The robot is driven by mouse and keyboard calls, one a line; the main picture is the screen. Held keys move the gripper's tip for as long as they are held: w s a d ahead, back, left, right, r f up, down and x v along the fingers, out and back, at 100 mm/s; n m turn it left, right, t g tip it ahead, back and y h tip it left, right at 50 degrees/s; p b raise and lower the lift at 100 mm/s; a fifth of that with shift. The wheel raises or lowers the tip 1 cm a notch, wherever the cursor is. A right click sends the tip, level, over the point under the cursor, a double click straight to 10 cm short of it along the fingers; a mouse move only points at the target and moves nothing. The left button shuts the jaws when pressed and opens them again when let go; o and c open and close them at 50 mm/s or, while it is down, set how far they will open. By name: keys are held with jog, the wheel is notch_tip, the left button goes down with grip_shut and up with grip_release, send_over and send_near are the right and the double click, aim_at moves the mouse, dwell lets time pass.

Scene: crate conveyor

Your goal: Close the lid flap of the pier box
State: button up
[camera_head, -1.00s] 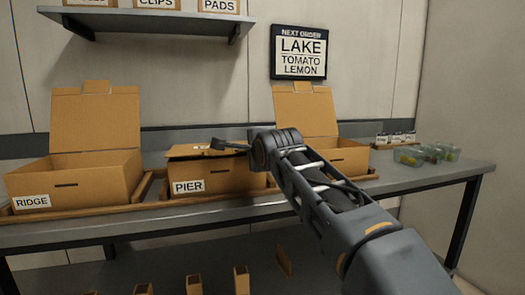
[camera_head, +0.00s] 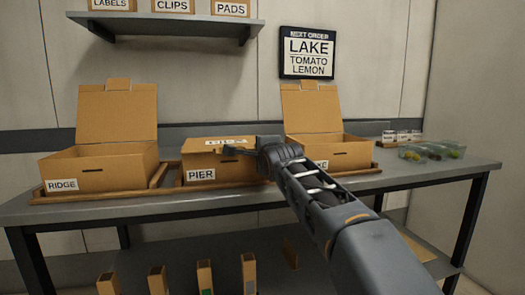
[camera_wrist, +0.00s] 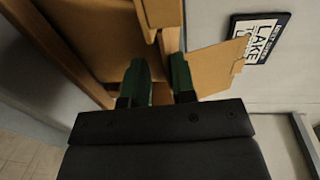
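The pier box (camera_head: 228,176) is a brown cardboard box with a PIER label, standing between two other boxes. Its lid flap (camera_head: 200,146) lies low over the box top, and a partly hidden white label shows on it. Whether it is fully down I cannot tell. My gripper (camera_head: 232,151) is at the lid's front right, at lid height, and covers part of it. In the wrist view my gripper (camera_wrist: 159,82) has its two green fingers apart with a gap between them. Cardboard shows close beyond the fingers; contact is unclear.
The ridge box (camera_head: 100,177) on the left and the lake box (camera_head: 340,153) on the right stand with lids up. Clear containers (camera_head: 432,152) sit at the table's right end. A shelf (camera_head: 165,20) hangs above. The table's front strip (camera_head: 130,208) is clear.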

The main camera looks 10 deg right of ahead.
jog(key=o, duration=0.3)
jog(key=shift+w+f, duration=0.15)
jog(key=shift+f, duration=0.15)
jog(key=shift+r, duration=0.2)
jog(key=s, duration=0.4)
jog(key=s+r+p, duration=0.1)
jog(key=s, duration=0.4)
jog(key=s+d, duration=0.1)
jog(key=s, duration=0.3)
jog(key=shift+s+r, duration=0.35)
